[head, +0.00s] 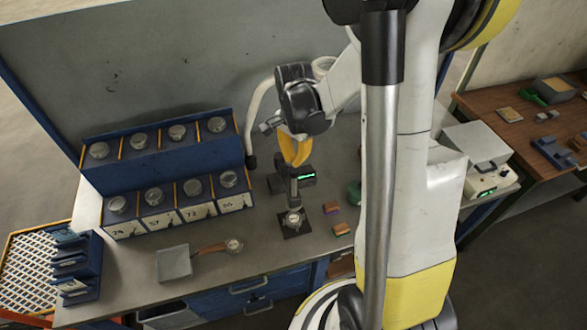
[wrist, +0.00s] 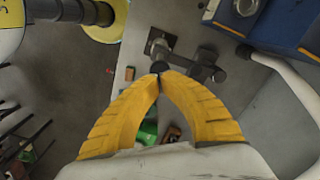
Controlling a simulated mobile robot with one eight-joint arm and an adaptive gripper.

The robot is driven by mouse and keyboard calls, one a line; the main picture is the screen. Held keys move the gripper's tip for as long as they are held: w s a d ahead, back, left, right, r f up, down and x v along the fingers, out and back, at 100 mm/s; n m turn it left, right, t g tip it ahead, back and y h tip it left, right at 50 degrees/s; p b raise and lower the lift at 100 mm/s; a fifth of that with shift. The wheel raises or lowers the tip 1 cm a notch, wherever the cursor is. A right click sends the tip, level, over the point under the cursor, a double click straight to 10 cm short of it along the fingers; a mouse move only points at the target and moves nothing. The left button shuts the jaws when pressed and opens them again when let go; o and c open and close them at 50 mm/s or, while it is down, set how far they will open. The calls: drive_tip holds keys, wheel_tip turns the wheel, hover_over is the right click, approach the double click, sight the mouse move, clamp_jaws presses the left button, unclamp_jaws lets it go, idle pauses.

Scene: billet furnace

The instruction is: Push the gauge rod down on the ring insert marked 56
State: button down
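The gauge stand (head: 277,184) is on the bench, with a green-lit display (head: 307,177). Its upright gauge rod (head: 294,188) stands over a round metal ring insert (head: 293,219) on a dark square plate (head: 284,233). I cannot read a number on that insert or tell whether the rod touches it. My gripper (head: 296,163) is above the rod with its yellow fingers pointing down. In the wrist view the fingertips (wrist: 160,76) meet right at the rod's dark top (wrist: 157,67). I cannot tell whether they touch it.
A blue rack (head: 165,165) with several numbered bays holding round inserts stands left. A wooden-handled tool (head: 210,248) with a round metal end lies in front, by a grey square tray (head: 174,263). Small coloured blocks (head: 331,207) lie right of the gauge.

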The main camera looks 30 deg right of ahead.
sight(294, 170)
drive_tip(key=shift+f, duration=0.1)
drive_tip(key=shift+f+b, duration=5.85)
drive_tip(key=shift+f, duration=0.35)
drive_tip(key=shift+r, duration=0.15)
drive_tip(key=shift+r+p, duration=2.45)
drive_tip(key=shift+r, duration=1.1)
drive_tip(key=shift+f, duration=0.1)
